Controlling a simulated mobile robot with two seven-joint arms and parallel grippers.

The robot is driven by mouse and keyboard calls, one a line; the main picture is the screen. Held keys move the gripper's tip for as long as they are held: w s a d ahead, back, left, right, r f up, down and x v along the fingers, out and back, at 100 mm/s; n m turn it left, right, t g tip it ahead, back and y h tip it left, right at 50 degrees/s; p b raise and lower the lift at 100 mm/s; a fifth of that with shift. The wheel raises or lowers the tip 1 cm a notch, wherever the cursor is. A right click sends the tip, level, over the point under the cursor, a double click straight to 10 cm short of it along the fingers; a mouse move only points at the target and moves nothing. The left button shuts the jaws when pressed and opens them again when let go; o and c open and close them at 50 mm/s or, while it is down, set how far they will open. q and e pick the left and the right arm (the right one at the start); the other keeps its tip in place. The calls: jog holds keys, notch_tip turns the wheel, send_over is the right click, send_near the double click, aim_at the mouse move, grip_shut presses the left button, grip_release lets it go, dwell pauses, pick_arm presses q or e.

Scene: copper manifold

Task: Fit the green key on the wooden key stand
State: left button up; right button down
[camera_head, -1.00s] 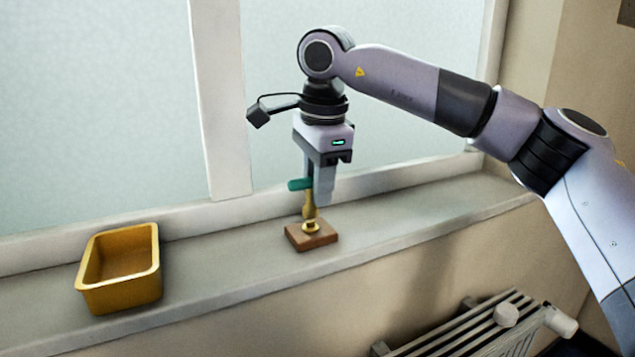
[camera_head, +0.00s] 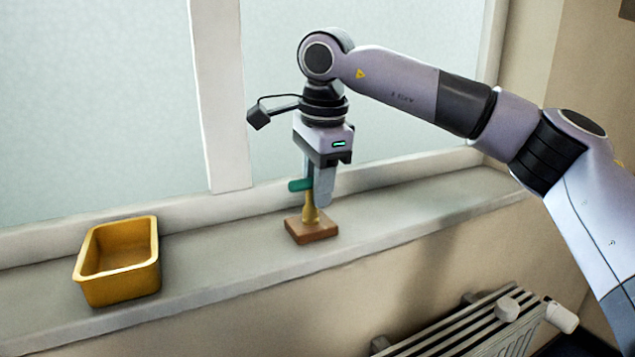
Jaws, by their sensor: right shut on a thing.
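The green key (camera_head: 299,185) has a green grip and a brass-coloured lower part, and is upright. My right gripper (camera_head: 316,188) points down and is shut on the key near its green grip. The wooden key stand (camera_head: 311,231) is a small brown block on the windowsill, directly below the gripper. The brass part reaches down to the stand's top, and no gap shows between them. The stand's brass fitting cannot be told apart from the key, so how far the key is seated is unclear. My left gripper is not in view.
A yellow open tray (camera_head: 120,286) stands on the windowsill (camera_head: 220,262) to the left, with free sill between it and the stand. The window frame (camera_head: 222,95) rises behind. A radiator (camera_head: 460,325) is below the sill at the lower right.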

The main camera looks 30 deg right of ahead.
jog(key=shift+f, duration=0.25)
jog(key=c, duration=0.8)
grip_release()
jog(key=shift+r, duration=0.15)
notch_tip(320, 180, up, 7)
jog(key=s, duration=0.1)
jog(key=shift+s, duration=0.15)
jog(key=shift+a, duration=0.1)
